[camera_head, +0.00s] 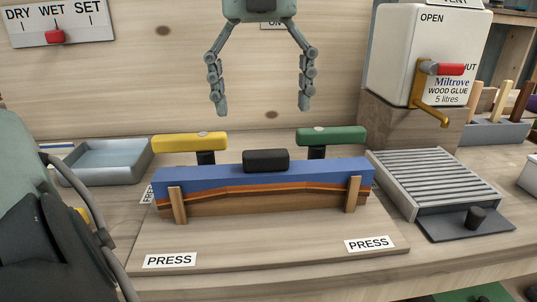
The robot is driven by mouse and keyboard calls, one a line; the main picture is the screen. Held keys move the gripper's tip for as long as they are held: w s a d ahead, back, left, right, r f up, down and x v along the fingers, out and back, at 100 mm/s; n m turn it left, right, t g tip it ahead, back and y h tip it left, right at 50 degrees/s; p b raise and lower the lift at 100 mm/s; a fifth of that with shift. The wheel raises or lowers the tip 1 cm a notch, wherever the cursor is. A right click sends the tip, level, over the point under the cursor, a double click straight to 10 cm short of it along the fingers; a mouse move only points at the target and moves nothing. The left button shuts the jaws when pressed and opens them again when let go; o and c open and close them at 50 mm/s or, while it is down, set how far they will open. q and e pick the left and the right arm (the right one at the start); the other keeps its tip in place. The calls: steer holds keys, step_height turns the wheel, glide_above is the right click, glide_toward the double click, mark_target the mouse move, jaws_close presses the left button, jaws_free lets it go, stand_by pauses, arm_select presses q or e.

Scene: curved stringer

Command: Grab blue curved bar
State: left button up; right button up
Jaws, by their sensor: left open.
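The blue curved bar (200,181) lies lengthwise on top of a stack of orange and brown strips (265,204) in the press in the middle of the table. Its lower edge bends along the curved strips. Two wooden posts (179,205) stand against the front of the stack. A black block (266,160) sits at the middle of the bar's upper edge. My left gripper (262,108) is at the top centre, fingers pointing down, wide open and empty. It is above and apart from the bar. My right gripper is not in view.
Yellow (180,142) and green (340,134) handles stand behind the bar. A blue-grey tray (108,160) is at left. A white glue box (405,60) with a brass tap (432,106) and a ribbed grey rack (435,178) are at right. The board's front, between PRESS labels, is clear.

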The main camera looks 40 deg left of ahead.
mark_target(266, 152)
arm_select(q)
steer(key=shift+a+r, duration=0.1)
steer(key=shift+a, duration=0.15)
steer(key=shift+a+f, duration=0.1)
steer(key=shift+f, duration=0.1)
steer(key=f, duration=0.4)
steer(key=d+f, duration=0.1)
steer(key=f, duration=0.2)
steer(key=shift+w+f, duration=0.1)
steer(key=c, duration=1.4)
